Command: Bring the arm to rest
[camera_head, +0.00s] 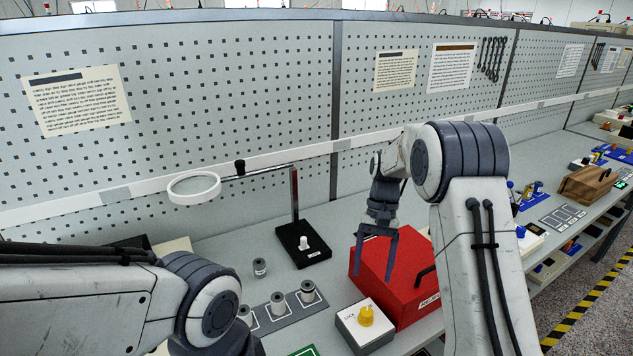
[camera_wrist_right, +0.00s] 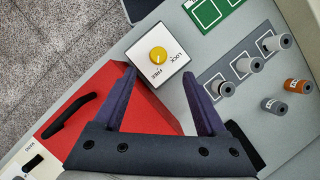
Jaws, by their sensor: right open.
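My right gripper (camera_head: 374,276) is open and empty, pointing down in front of the red box (camera_head: 402,262). In the right wrist view its two fingers (camera_wrist_right: 158,80) are spread, with the red box (camera_wrist_right: 140,110) behind them. Three grey spindles stand in the slots of a grey holder (camera_head: 290,311), also in the right wrist view (camera_wrist_right: 236,78). A loose grey spindle (camera_head: 260,267) stands behind the holder. The right wrist view also shows an orange spindle (camera_wrist_right: 296,86) beside a grey one. My left arm enters at lower left; its gripper is out of view.
A white lock box with a yellow knob (camera_head: 366,316) stands before the red box. A magnifier (camera_head: 194,188) hangs from a post on a black base (camera_head: 304,257). A pegboard wall (camera_head: 240,110) rises behind the bench. A wooden box (camera_head: 588,184) stands farther right.

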